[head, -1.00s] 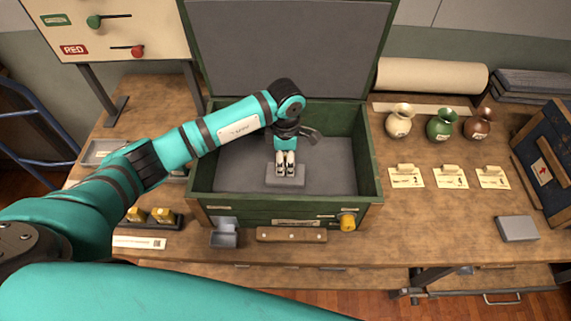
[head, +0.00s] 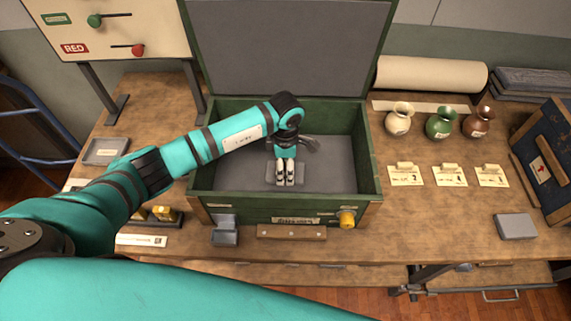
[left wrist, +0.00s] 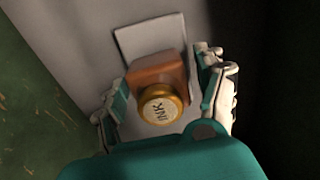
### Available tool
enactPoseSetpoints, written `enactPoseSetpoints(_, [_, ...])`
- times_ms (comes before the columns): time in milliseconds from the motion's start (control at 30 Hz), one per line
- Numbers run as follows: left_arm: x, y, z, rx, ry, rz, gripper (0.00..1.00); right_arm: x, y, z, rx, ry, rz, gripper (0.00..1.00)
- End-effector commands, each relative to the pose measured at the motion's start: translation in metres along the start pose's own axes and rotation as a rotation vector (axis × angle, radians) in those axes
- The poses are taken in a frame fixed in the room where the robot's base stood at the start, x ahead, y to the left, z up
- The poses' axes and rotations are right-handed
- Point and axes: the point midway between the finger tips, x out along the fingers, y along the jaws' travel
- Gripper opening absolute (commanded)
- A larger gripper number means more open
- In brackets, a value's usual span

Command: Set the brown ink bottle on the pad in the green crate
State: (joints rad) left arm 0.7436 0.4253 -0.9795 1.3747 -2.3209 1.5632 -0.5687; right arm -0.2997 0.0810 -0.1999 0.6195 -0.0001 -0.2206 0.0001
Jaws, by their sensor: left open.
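The brown ink bottle (left wrist: 160,75) has a gold cap marked INK and shows in the left wrist view between the fingers of my left gripper (left wrist: 162,100). The fingers are open, one on each side of it. The bottle overlaps the light grey pad (left wrist: 140,38); its base contact is hidden. In the head view my left gripper (head: 286,181) points down into the open green crate (head: 373,170), over the pad (head: 299,174). The bottle cannot be made out there. My right gripper is not in view.
The crate's raised lid (head: 290,50) stands behind my arm, and its walls surround the gripper. White, green and brown vases (head: 440,124) stand at right behind paper cards. A blue case (head: 548,160) and a grey block (head: 516,226) are farther right. Yellow bottles sit at left.

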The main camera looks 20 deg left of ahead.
Motion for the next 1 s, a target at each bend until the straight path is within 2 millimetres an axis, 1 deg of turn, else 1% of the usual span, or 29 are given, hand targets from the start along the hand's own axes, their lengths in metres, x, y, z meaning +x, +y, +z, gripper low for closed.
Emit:
enactPoseSetpoints(133, [-0.004,0.0,0.0,0.0,0.0,0.0,0.72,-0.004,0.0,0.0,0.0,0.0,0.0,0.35])
enactPoseSetpoints(233, [-0.012,0.002,0.0,-0.001,-0.001,0.003,0.72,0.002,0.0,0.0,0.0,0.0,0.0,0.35])
enactPoseSetpoints(367, [-0.036,0.002,0.0,0.001,-0.002,0.007,0.72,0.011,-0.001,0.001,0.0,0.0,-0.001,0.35])
enactPoseSetpoints(500, [-0.068,0.002,0.0,0.002,-0.002,0.007,0.72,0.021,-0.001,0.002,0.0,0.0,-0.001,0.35])
enactPoseSetpoints(600, [-0.088,0.002,0.0,0.0,-0.002,0.006,0.72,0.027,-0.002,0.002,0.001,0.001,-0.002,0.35])
enactPoseSetpoints(700, [-0.104,0.001,0.0,0.0,-0.001,0.004,0.72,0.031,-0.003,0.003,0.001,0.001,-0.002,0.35])
enactPoseSetpoints(833, [-0.117,0.001,0.0,0.0,0.0,0.001,0.72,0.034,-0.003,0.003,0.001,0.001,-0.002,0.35])
enactPoseSetpoints(1000, [-0.123,0.0,0.0,0.0,0.0,0.0,0.72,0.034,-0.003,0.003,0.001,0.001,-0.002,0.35])
